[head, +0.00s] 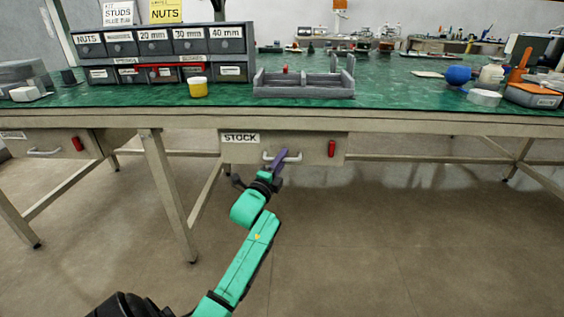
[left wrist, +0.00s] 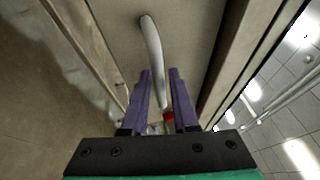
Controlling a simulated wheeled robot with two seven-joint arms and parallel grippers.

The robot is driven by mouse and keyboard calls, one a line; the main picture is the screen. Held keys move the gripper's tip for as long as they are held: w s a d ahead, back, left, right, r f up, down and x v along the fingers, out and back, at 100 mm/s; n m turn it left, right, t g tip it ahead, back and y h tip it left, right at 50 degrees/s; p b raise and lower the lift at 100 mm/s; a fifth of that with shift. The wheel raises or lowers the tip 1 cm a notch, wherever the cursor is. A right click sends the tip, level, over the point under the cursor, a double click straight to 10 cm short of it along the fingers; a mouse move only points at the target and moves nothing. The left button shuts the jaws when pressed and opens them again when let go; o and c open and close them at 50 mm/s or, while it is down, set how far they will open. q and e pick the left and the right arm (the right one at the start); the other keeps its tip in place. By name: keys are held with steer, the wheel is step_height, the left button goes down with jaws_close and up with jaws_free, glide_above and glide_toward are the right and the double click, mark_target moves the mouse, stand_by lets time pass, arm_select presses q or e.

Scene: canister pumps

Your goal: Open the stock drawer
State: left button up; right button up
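The stock drawer (head: 313,150) is a beige front under the bench top, with a white STOCK label (head: 241,138). It looks closed. Its pale bar handle (head: 294,158) is partly hidden by my left gripper (head: 280,156), whose purple fingers reach up to it. In the left wrist view the handle (left wrist: 152,42) runs away from the camera, and its near part lies between the two fingertips (left wrist: 160,73). The fingers stand apart, with a small gap visible on the right of the handle, so they do not look clamped on it. My right gripper is not in view.
The green bench top (head: 400,96) overhangs the drawer; a bench leg (head: 168,190) stands left of my arm. A red tag (head: 332,148) is on the drawer front. Labelled bins (head: 165,55), a yellow jar (head: 198,88) and a grey tray (head: 304,91) stand above. Floor before the drawer is clear.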

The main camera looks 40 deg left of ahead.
arm_select(q)
jaws_close()
stand_by(1.4)
